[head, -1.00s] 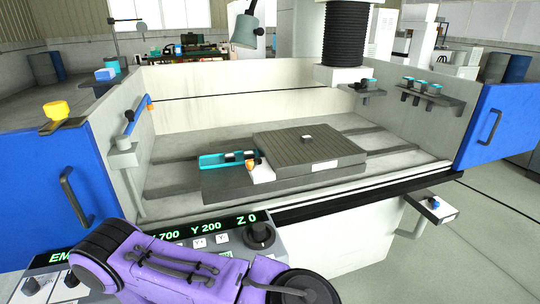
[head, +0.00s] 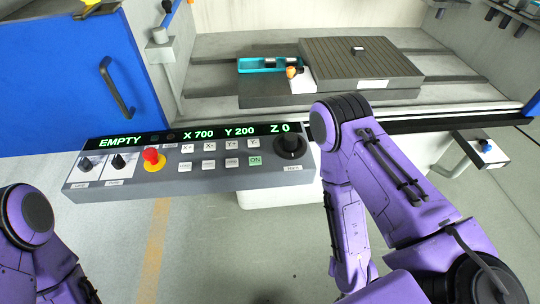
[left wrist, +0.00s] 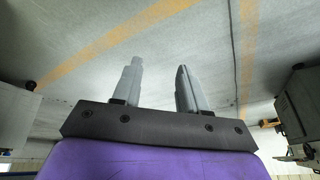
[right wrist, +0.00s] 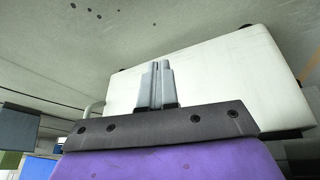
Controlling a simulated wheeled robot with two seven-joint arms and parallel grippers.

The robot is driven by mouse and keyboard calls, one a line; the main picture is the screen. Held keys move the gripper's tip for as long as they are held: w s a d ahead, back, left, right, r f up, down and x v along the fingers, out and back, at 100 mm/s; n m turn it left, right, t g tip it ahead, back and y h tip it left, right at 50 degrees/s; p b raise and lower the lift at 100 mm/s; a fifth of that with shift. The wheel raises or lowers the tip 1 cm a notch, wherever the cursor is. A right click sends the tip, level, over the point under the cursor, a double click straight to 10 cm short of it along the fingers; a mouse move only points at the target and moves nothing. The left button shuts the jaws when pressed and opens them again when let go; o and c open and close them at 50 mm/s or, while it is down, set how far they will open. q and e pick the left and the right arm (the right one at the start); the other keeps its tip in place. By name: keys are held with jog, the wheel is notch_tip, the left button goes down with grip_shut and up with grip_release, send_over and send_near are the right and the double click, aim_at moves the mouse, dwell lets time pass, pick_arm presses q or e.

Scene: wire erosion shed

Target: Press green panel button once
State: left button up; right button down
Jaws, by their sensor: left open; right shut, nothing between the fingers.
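The control panel (head: 215,184) stands in front of the machine in the head view. Its green button (head: 255,160), marked ON, sits at the right of the lower button row, left of the black knob. My right arm crosses the panel's right end, and its gripper is hidden in the head view. In the right wrist view my right gripper (right wrist: 157,83) is shut and empty, with a white box-like body and the floor beyond it. In the left wrist view my left gripper (left wrist: 157,84) is open and empty above the floor.
A red emergency knob (head: 152,157) on a yellow base and two black switches sit on the panel's left part. A black rotary knob (head: 291,145) is at its right end. The blue door (head: 60,80) and machine bed (head: 360,62) lie behind. Floor in front is free.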

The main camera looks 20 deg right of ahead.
pick_arm(q)
jog(key=o, duration=0.4)
jog(key=shift+a+r, duration=0.1)
jog(key=shift+c, duration=0.2)
pick_arm(e)
notch_tip(320, 180, up, 36)
jog(key=m+t+y+p, duration=0.5)
jog(key=m+y+p, duration=0.2)
jog(key=m+p, duration=0.8)
send_over(257, 162)
pick_arm(q)
notch_tip(257, 162, up, 15)
pick_arm(e)
jog(key=shift+f, duration=0.1)
pick_arm(q)
notch_tip(257, 162, down, 8)
jog(key=b, duration=0.8)
jog(key=shift+f, duration=0.25)
pick_arm(e)
notch_tip(257, 162, down, 9)
jog(key=shift+r, duration=0.1)
